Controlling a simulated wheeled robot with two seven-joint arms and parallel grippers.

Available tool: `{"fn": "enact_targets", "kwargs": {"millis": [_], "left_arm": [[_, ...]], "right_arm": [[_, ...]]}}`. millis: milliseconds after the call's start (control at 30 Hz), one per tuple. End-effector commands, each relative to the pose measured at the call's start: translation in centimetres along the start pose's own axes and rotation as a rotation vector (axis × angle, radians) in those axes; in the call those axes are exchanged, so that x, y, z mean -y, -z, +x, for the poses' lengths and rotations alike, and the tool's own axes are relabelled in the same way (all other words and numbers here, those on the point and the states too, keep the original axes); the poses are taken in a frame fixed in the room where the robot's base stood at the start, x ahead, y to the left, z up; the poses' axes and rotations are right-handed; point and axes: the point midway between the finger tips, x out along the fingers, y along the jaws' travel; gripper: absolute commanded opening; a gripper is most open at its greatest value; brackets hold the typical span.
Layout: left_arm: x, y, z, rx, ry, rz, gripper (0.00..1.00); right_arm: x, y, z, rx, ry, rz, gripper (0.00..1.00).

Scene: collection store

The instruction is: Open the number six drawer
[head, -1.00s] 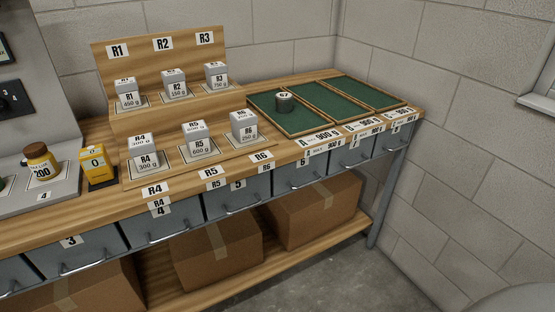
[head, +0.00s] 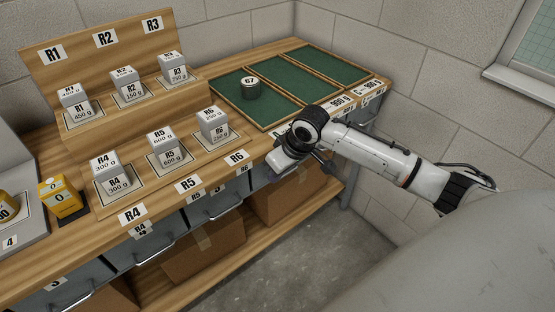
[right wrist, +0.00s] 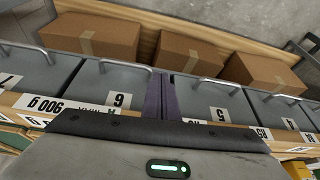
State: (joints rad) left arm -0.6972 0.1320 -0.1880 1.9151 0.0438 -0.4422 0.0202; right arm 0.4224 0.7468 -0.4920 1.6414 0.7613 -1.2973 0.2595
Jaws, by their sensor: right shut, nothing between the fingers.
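The number six drawer (right wrist: 92,82) has a grey front, a "6" label and a bar handle (right wrist: 127,67). It shows upside down left of centre in the right wrist view and looks closed. In the head view my right gripper and wrist cover it. My right gripper (head: 288,158) is over the bench's front edge. In the right wrist view its purple fingers (right wrist: 162,97) are shut together and empty. They appear in line with the gap between drawers six and five, to the right of the six handle there. My left gripper is not in view.
Drawer five (right wrist: 205,98) and its handle lie beside drawer six. Cardboard boxes (right wrist: 95,38) stand on the shelf below. On the bench are green trays (head: 280,110), a dark "67" weight (head: 250,89) and a stepped wooden rack (head: 130,115) with labelled blocks.

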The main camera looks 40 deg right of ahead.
Motion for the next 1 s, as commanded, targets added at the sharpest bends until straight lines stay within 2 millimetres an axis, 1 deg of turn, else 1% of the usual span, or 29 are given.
{"fn": "enact_targets", "kwargs": {"millis": [33,100,200,267,367,600,733,867,1000], "left_arm": [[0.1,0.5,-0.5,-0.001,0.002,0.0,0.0],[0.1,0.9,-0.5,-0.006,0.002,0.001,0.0],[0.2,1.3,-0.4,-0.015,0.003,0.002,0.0],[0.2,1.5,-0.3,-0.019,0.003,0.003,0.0],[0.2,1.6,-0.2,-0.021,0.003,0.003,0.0],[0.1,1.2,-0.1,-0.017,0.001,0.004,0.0],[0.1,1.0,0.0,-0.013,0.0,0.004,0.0],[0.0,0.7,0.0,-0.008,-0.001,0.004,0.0],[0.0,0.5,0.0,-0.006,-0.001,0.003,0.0]], "right_arm": [[-1.6,1.3,-2.0,0.012,-0.022,0.016,0.0],[-2.8,2.0,-3.4,0.029,-0.035,0.036,0.0],[-3.6,2.4,-4.3,0.044,-0.044,0.052,0.0],[-3.8,2.5,-4.1,0.048,-0.045,0.056,0.0],[-3.8,2.4,-3.0,0.048,-0.043,0.058,0.0],[-3.9,2.2,1.5,0.047,-0.043,0.057,0.0],[-4.0,2.1,3.5,0.046,-0.044,0.055,0.0],[-4.2,2.1,4.8,0.045,-0.045,0.055,0.0],[-4.2,2.1,5.4,0.044,-0.045,0.053,0.0]]}}
